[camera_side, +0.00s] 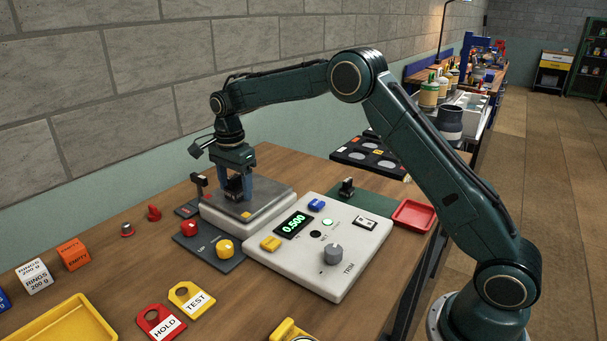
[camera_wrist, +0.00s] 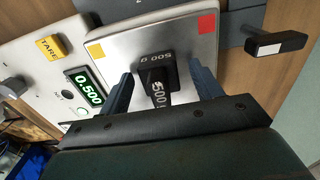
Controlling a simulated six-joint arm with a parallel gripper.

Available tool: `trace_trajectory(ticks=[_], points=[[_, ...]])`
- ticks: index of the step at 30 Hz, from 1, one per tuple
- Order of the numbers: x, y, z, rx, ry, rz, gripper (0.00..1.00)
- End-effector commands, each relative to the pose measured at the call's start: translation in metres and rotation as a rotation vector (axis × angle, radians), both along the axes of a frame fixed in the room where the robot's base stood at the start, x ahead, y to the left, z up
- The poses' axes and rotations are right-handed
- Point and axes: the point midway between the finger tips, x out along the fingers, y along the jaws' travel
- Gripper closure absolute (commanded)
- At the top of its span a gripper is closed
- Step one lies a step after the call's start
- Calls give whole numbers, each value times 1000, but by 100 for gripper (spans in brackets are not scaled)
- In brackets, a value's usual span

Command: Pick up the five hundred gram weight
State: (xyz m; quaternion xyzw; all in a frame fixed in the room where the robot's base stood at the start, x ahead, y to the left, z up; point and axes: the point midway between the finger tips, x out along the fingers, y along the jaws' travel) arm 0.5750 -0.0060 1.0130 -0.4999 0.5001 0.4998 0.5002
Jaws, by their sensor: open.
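The five hundred gram weight (camera_wrist: 156,75) is a black block with white "500 g" lettering, standing on the steel scale pan (camera_wrist: 193,38). In the side view the dark weight (camera_side: 233,190) is partly hidden by my gripper (camera_side: 239,187), which points down over the pan (camera_side: 221,207). My gripper (camera_wrist: 163,90) is open in the wrist view, with one blue-grey finger on each side of the weight. Gaps show between the fingers and the block. The scale's green display (camera_side: 293,225) reads 0.500.
A black-handled lever (camera_wrist: 275,44) stands beside the pan. Red and yellow knobs (camera_side: 225,248) sit on a dark plate in front of the scale. A black tray with round recesses (camera_side: 366,154) and a red tray (camera_side: 414,216) lie to the right. HOLD (camera_side: 161,322) and TEST (camera_side: 190,299) tags lie on the front table.

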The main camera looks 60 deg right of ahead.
Motion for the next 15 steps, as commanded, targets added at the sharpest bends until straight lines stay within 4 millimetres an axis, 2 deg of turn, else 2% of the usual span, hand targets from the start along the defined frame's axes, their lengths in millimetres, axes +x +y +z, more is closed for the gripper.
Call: trace_trajectory(ticks=[15], points=[[0,0,-2,0,0,0,35]])
